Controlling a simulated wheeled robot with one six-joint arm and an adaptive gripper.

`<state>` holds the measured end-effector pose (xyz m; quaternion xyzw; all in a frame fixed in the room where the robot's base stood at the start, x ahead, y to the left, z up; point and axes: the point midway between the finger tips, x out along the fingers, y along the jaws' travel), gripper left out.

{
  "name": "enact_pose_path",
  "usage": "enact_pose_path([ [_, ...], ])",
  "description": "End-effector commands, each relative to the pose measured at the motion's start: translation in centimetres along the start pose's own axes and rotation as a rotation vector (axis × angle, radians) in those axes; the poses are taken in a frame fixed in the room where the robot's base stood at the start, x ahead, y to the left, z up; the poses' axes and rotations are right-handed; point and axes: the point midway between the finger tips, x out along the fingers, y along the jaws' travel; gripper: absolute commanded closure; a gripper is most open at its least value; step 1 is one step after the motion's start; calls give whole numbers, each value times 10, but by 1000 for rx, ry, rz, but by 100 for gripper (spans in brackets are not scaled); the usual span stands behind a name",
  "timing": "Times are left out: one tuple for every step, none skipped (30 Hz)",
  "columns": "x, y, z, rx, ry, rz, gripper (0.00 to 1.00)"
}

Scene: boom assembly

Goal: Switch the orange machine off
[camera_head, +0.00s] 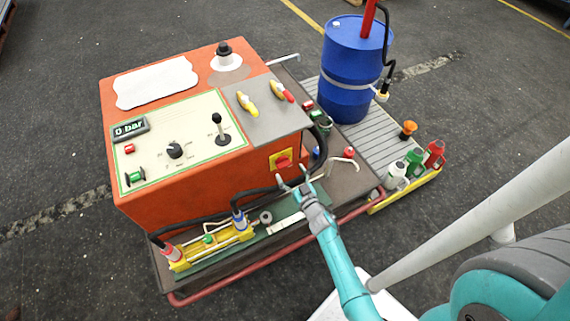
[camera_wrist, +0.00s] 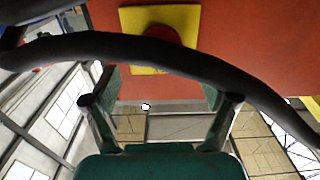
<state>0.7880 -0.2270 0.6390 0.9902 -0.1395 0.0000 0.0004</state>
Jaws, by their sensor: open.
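The orange machine (camera_head: 165,195) stands on a trolley in the head view, its top panel showing a display that reads 0 bar (camera_head: 130,128). In the wrist view the yellow plate (camera_wrist: 128,28) and red knob (camera_wrist: 172,36) show at the top, partly hidden by a black hose. My gripper (camera_head: 293,181) is open and empty, just in front of and slightly below the switch, apart from it. The gripper's fingers also show in the wrist view (camera_wrist: 160,101).
A black hose (camera_wrist: 215,68) crosses between my gripper and the switch in the wrist view. A yellow hydraulic unit (camera_head: 212,247) lies on the trolley's front. A blue barrel (camera_head: 350,70) and several coloured bottles (camera_head: 414,162) stand at the right on a pallet.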

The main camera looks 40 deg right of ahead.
Motion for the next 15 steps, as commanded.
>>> enact_pose_path([
  [10,0,-1,1,1,-1,15],
  [14,0,-1,2,1,-1,15],
  [20,-1,0,1,0,-1,15],
  [24,-1,0,0,1,-2,15],
  [27,-1,0,0,1,-2,15],
  [31,0,0,1,0,-1,15],
  [34,0,0,2,0,-1,15],
  [36,0,0,2,1,-1,15],
  [39,0,0,1,1,0,15],
  [41,0,0,1,0,0,15],
  [42,0,0,1,0,0,15],
  [43,0,0,0,-1,0,15],
  [44,0,0,0,-1,0,15],
  [44,0,0,0,-1,0,15],
  [45,0,0,0,-1,0,15],
])
